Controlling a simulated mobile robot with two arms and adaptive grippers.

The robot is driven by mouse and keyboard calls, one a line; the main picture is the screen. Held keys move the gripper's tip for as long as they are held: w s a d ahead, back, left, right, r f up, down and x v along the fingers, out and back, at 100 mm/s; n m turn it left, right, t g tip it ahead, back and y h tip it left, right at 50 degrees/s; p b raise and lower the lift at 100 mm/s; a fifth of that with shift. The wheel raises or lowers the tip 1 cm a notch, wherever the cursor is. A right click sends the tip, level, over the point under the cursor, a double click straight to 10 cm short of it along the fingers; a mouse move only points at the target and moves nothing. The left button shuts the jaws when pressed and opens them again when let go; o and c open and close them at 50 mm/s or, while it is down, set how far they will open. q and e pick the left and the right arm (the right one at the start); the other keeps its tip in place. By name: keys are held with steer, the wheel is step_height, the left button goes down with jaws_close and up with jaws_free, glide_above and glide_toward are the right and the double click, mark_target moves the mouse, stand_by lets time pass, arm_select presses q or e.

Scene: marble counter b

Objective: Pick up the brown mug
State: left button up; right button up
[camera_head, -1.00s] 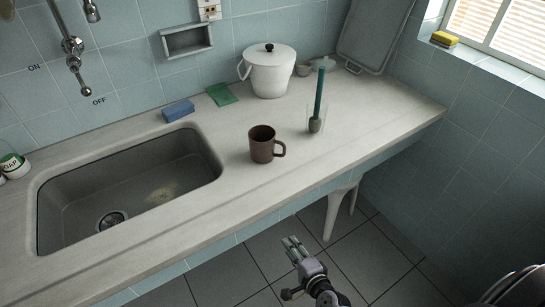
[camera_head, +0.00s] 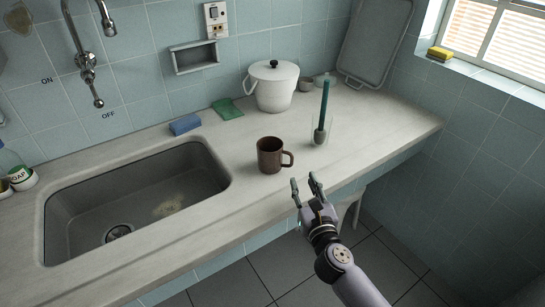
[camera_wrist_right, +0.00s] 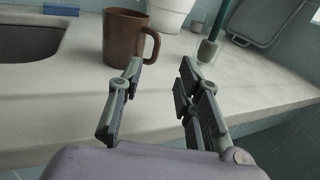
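The brown mug (camera_head: 270,155) stands upright on the marble counter to the right of the sink, with its handle pointing right. It also shows in the right wrist view (camera_wrist_right: 124,38), beyond the fingertips and a little left of them. My right gripper (camera_head: 308,190) is at the counter's front edge, in front of the mug and slightly right of it. In the right wrist view its two fingers (camera_wrist_right: 160,75) are apart with nothing between them. The gripper does not touch the mug. My left gripper is not in view.
A glass with a green-handled brush (camera_head: 321,122) stands right of the mug. A white lidded pot (camera_head: 274,88) is behind it. The counter around the mug is clear.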

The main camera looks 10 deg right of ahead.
mark_target(292, 159)
steer(key=w, duration=0.9)
steer(key=shift+w+f, duration=0.1)
steer(key=shift+f, duration=0.05)
jaws_close()
stand_by(0.6)
